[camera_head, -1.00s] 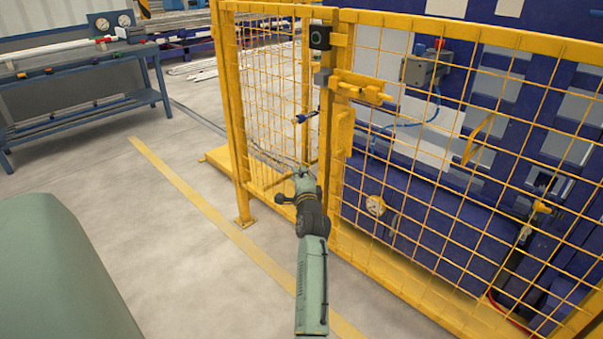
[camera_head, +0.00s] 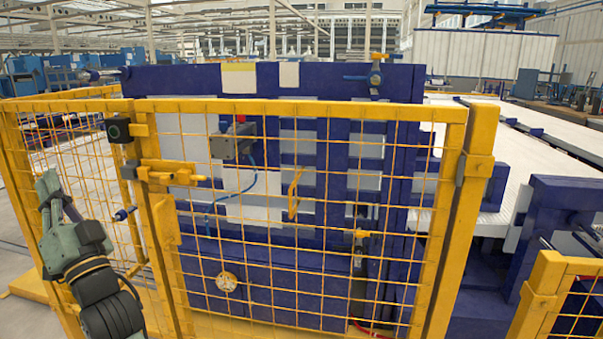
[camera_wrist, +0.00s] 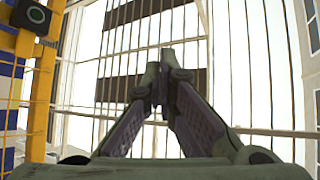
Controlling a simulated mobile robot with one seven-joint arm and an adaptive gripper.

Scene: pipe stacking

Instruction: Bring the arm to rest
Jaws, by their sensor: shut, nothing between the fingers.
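My gripper (camera_head: 48,185) is at the left of the head view, at the end of my green and black arm, and points upward. It is in front of the yellow mesh fence, with nothing held. In the wrist view my gripper (camera_wrist: 160,80) shows its two dark fingers leaning together, with the tips meeting. Beyond them are bright roof windows and beams. The lower part of my arm is cut off by the picture's bottom edge in the head view.
The yellow mesh gate (camera_head: 300,104) stands close to the right of my arm, with a yellow latch (camera_head: 170,172) and a black box (camera_head: 118,129) on its post. The black box (camera_wrist: 31,16) is also at the wrist view's upper left. A blue machine (camera_head: 230,82) stands behind the mesh.

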